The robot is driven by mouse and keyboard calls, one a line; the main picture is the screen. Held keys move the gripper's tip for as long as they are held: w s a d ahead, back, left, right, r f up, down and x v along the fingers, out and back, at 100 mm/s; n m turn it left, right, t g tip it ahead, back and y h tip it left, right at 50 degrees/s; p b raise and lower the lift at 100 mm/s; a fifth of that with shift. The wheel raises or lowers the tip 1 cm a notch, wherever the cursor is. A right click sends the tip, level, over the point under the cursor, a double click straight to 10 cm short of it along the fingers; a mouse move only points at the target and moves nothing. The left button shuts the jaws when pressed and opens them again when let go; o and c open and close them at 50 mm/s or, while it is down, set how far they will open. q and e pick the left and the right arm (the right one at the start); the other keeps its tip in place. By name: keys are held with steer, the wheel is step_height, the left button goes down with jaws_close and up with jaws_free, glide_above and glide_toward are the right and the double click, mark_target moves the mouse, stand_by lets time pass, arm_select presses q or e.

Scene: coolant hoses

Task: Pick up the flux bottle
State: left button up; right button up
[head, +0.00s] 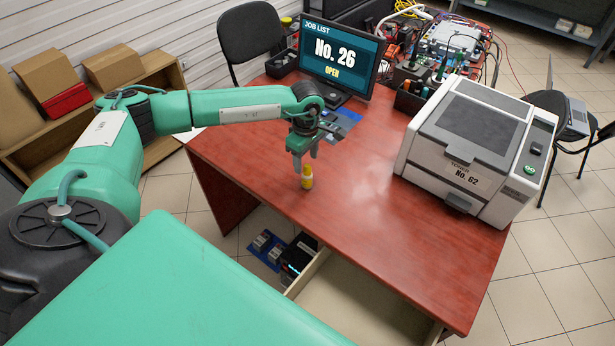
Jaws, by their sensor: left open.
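A small yellow bottle (307,182), which looks like the flux bottle, stands upright on the red-brown desk (370,215) near its front left part. My left gripper (305,164) points down right at the top of the bottle. Its jaws are open, with one finger showing to the left of the bottle's top and the other to the right. I cannot tell whether a finger touches the bottle. My right gripper is not in view.
A white printer (475,145) stands on the desk's right side. A monitor (339,58) and dark bins (408,98) stand at the back. A drawer (355,305) is open at the front. The desk's middle is clear.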

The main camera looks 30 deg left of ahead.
mark_target(307, 165)
arm_select(q)
steer(key=shift+f, duration=0.5)
step_height(307, 165, down, 4)
steer(key=shift+w+f+p, duration=0.15)
steer(key=shift+f+p, duration=0.1)
steer(key=shift+p, duration=0.9)
steer(key=shift+f, duration=0.25)
steer(key=c, duration=1.1)
